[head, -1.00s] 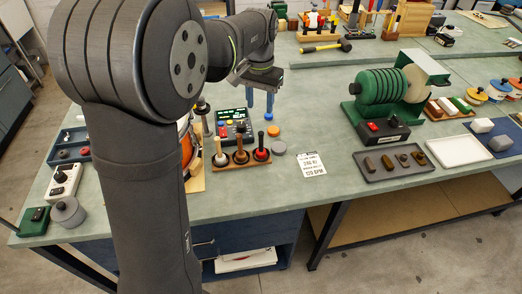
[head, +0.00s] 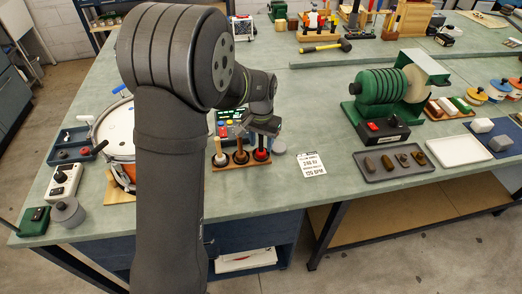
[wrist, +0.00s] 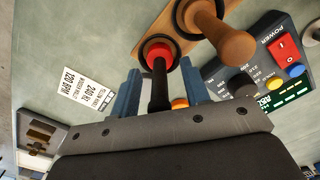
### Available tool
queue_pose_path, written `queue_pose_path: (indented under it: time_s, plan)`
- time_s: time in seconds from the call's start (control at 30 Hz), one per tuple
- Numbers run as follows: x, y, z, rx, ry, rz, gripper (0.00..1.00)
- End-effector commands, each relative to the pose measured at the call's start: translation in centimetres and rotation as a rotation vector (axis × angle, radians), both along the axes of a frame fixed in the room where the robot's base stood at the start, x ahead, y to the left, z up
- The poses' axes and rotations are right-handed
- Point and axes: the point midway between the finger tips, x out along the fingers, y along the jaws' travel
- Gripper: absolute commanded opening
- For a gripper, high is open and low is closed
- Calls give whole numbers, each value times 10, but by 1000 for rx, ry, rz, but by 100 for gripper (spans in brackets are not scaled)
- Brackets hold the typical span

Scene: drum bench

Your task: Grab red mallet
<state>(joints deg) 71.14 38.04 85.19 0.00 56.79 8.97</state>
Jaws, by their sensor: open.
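The red mallet (head: 261,155) stands upright at the right end of a wooden rack (head: 228,167), its black handle pointing up. In the wrist view the red mallet (wrist: 157,58) shows its red head and black handle between the two blue fingers of my gripper (wrist: 160,72). The fingers are open, one on each side of the handle, with gaps visible. In the head view my gripper (head: 262,134) is right above the red mallet, and its fingers are hard to make out there.
A brown mallet (head: 241,155) and a tan mallet (head: 219,157) stand in the same rack, close on the left. A control box with coloured buttons (wrist: 262,72) lies right behind. A white printed card (head: 312,164) lies flat to the right, with clear bench around it.

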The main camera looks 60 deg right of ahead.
Motion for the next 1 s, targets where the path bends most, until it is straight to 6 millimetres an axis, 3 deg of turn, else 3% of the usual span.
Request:
queue_pose_path:
  time_s: [0.33, 0.53, 1.0]
  plan:
    - [0, 0, -8, -1, 0, 0, 40]
    - [0, 0, -8, 0, 0, 0, 1]
    - [0, 0, 1, -2, 0, 0, 0]
